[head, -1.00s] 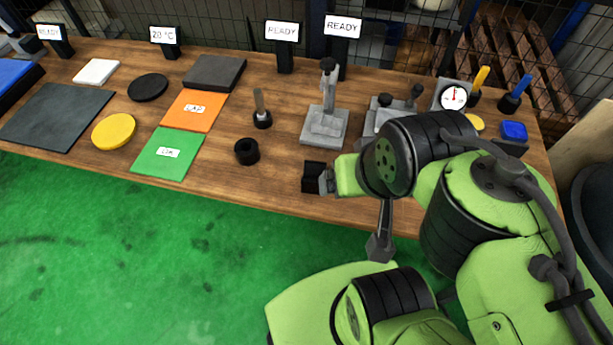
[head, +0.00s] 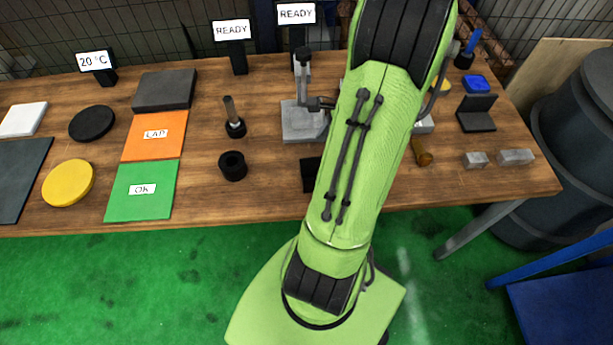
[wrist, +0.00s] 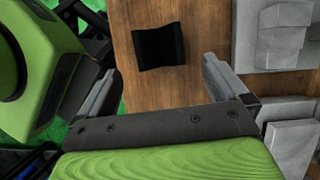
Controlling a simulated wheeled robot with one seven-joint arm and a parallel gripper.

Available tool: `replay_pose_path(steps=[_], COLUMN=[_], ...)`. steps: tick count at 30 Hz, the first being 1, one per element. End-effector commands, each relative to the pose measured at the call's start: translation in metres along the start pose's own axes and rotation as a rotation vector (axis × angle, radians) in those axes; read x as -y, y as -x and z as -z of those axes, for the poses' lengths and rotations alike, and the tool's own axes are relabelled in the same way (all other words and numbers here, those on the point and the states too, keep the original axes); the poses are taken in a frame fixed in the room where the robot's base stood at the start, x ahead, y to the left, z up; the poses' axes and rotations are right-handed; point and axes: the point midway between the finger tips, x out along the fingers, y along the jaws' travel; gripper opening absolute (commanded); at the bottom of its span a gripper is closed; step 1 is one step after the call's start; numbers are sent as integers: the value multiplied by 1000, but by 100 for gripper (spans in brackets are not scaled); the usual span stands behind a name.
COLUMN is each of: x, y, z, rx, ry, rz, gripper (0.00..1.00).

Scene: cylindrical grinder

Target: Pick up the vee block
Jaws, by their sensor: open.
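The vee block, a small black block with notched edges, lies on the wooden table (head: 270,180) near its front edge. In the head view the vee block (head: 308,175) is partly covered by my green arm. In the wrist view the vee block (wrist: 158,47) sits ahead of my gripper (wrist: 160,72), roughly between the lines of the two fingers. My gripper is open and empty, with the block apart from both fingers. In the head view my gripper is hidden behind my arm.
A grey stand (head: 303,120) is just behind the vee block; grey metal fixtures (wrist: 275,40) stand right of it in the wrist view. A black ring (head: 232,166) lies to the left. Small metal blocks (head: 515,157) lie at the right end. Table front between ring and vee block is clear.

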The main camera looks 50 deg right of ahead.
Motion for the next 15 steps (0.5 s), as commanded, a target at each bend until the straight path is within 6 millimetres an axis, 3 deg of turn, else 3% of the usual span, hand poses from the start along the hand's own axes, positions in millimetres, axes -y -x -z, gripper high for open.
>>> replay_pose_path(steps=[1,3,8,15], x=[-1,0,0,-2], y=[-18,-33,-51,-94], z=[1,1,0,-2], rx=[3,1,0,0], ry=[1,2,3,3], rz=[-4,-3,-1,-3], gripper=[100,100,100,100])
